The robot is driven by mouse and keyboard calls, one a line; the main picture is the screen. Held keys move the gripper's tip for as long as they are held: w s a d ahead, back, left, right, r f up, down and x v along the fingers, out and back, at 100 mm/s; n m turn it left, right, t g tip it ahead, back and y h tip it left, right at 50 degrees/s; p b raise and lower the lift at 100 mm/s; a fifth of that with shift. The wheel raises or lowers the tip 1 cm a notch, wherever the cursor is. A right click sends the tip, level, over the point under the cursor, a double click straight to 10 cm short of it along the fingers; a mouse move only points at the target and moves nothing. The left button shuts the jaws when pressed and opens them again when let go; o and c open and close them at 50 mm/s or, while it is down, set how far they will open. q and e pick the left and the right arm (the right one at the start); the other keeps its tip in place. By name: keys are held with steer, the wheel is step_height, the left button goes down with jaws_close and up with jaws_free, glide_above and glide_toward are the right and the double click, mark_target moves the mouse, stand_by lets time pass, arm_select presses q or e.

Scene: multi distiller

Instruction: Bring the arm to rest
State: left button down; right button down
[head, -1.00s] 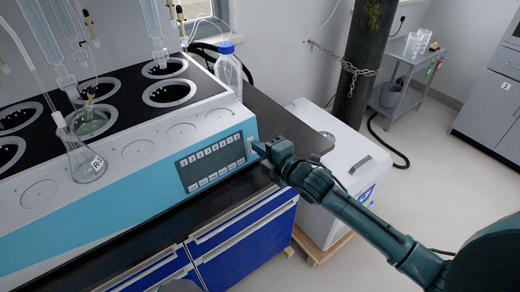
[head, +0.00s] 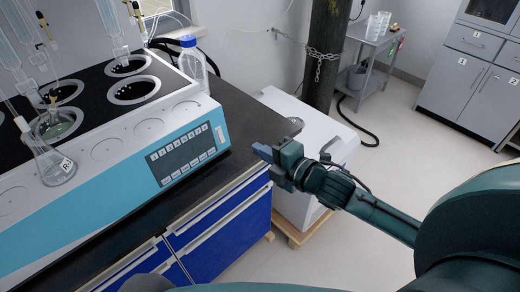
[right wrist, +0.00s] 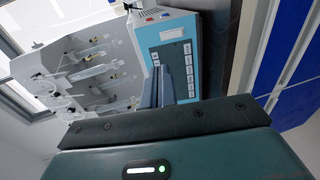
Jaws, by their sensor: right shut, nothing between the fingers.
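My right gripper (head: 262,151) is shut and empty. It hangs in the air just right of the multi distiller (head: 120,150), apart from its control panel (head: 182,155). In the right wrist view the shut fingers (right wrist: 165,88) point toward the distiller's panel (right wrist: 172,60), with a gap that I cannot measure. My right arm (head: 380,215) reaches in from the right of the head view. A dark teal part of my own body also crosses the bottom edge of that view. My left gripper is not in view.
Blue drawers (head: 225,225) are below. A white box (head: 300,135) stands right of the bench. A grey cart (head: 372,65) is at the back. The floor on the right is clear.

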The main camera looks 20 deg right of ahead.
steer(key=s+a+f+m+g+h+p, duration=0.1)
steer(key=s+a+f+m+g, duration=0.1)
steer(key=s+f+m, duration=0.5)
steer(key=s+a+f+m+g+h+p, duration=0.1)
steer(key=s+a+f+m+g+p, duration=0.1)
steer(key=s+f+m, duration=0.5)
steer(key=s+a+m, duration=0.1)
steer(key=s+m, duration=0.2)
steer(key=m, duration=0.2)
steer(key=shift+a+h, duration=0.3)
steer(key=shift+a, duration=0.05)
steer(key=shift+f, duration=0.1)
